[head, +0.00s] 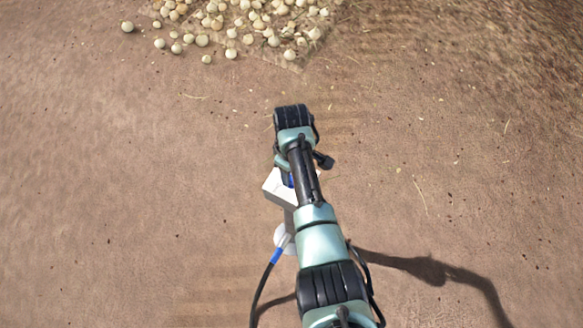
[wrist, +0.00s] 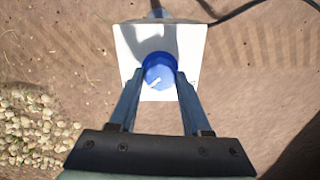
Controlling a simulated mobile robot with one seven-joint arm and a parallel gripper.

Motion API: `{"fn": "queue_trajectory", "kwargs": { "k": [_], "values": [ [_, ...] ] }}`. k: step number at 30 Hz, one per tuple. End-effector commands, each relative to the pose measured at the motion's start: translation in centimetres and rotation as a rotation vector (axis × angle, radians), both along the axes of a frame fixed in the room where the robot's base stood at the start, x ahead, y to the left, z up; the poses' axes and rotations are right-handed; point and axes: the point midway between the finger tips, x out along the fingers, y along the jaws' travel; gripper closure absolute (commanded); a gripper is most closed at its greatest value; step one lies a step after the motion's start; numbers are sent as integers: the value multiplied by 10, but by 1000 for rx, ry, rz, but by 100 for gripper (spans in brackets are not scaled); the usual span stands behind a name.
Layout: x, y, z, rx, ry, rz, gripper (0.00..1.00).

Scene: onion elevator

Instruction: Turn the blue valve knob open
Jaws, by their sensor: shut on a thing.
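The blue valve knob (wrist: 159,71) sits on the face of a white box (wrist: 127,45) in the wrist view. It is round and carries a short white mark at its lower left. My gripper (wrist: 160,80) has one finger on each side of the knob, shut on it. In the head view the white box (head: 275,187) stands on the ground, partly hidden under my arm. Only a sliver of blue shows there beside the arm, and my fingertips are hidden.
A dark cable with a blue connector (head: 277,255) runs from the box's base along the ground. A pile of onions (head: 255,18) lies at the top of the head view, with several loose ones around it. The bare dirt ground to the left and right is open.

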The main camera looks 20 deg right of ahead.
Motion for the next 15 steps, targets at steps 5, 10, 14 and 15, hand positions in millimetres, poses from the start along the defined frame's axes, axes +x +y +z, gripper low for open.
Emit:
{"fn": "queue_trajectory", "kwargs": {
  "k": [5,10,14,15],
  "values": [
    [0,-2,2,-4,0,-97,100],
    [0,-2,2,-5,0,-153,100],
    [0,-2,1,-3,-1,-176,100],
    [0,-2,1,-3,-1,-180,100]
  ]
}}
